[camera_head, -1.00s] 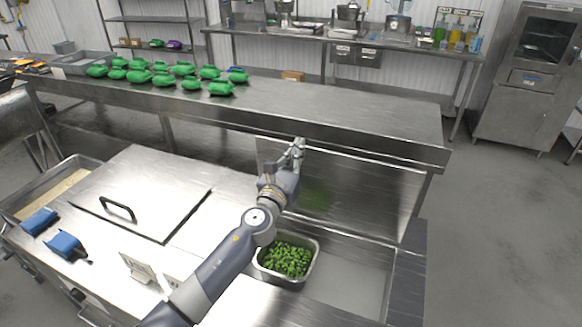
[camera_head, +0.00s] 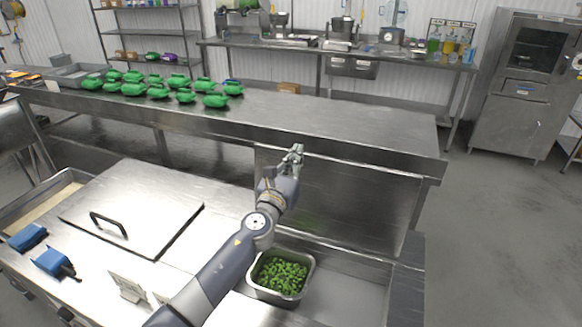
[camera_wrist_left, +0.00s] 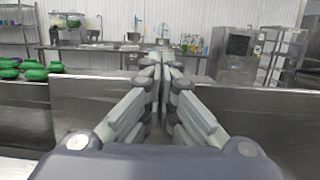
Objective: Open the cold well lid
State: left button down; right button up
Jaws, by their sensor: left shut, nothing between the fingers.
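The cold well (camera_head: 345,296) at the lower right is uncovered, with a metal pan (camera_head: 250,283) of chopped greens (camera_head: 281,276) at its left. A steel panel (camera_head: 350,205), which looks like its lid, stands raised behind it, below the long counter's edge. My left gripper (camera_head: 297,152) is shut and empty, at the panel's upper left; I cannot tell whether it touches the panel. The left wrist view shows its fingers (camera_wrist_left: 162,62) closed together. A flat lid (camera_head: 150,200) with a black handle (camera_head: 108,223) lies shut at the left. My right gripper is not in view.
A long steel counter (camera_head: 340,125) runs behind, with several green packs (camera_head: 158,91) at its left. Two blue-handled tools (camera_head: 50,262) and small sign holders (camera_head: 128,286) are on the near worktop. Open floor (camera_head: 495,240) lies at the right.

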pick_arm(q)
jog(key=v, duration=1.2)
jog(key=shift+f, duration=0.1)
